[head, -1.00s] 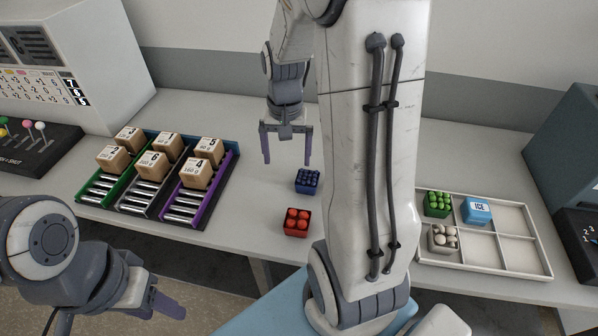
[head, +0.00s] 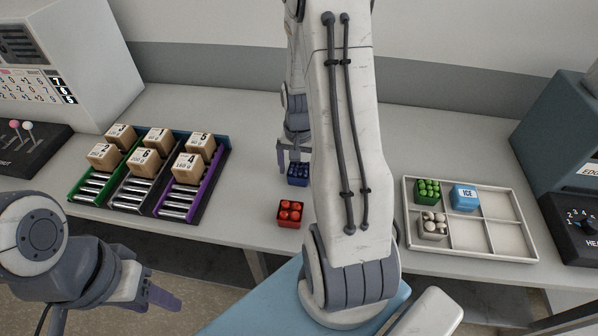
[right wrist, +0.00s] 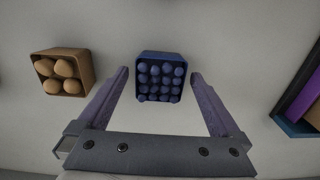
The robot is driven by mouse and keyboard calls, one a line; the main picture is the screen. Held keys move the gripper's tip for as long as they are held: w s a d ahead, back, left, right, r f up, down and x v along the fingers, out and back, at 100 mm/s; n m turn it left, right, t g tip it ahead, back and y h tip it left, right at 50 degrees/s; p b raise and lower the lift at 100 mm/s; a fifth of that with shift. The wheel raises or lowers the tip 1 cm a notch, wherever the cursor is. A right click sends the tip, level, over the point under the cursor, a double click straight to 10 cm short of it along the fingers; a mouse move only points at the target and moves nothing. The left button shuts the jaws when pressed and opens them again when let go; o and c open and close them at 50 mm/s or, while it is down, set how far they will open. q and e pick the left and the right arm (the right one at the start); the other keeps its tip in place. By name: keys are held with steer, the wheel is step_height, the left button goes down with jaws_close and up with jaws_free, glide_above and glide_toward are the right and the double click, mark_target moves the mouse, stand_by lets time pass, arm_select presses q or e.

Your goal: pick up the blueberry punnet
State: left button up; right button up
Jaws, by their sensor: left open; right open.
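The blueberry punnet (head: 298,180) is a small dark blue box of round blue berries. It stands on the table behind the red punnet. In the right wrist view the blueberry punnet (right wrist: 160,78) sits between my two purple fingertips, with a gap on each side. My right gripper (head: 295,163) is open just above or around it; I cannot tell how low the fingers are. My arm hides part of the area to its right. My left gripper (head: 160,296) is open and empty at the lower left, away from the table things.
A red punnet (head: 290,213) stands in front. A brown punnet (right wrist: 62,73) shows beside it in the right wrist view. A rack (head: 215,180) with numbered boxes is on the left. A white tray (head: 487,236) on the right holds green, white and ICE items.

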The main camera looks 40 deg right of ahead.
steer(key=shift+f, duration=0.35)
steer(key=c, duration=1.4)
steer(key=shift+r, duration=0.15)
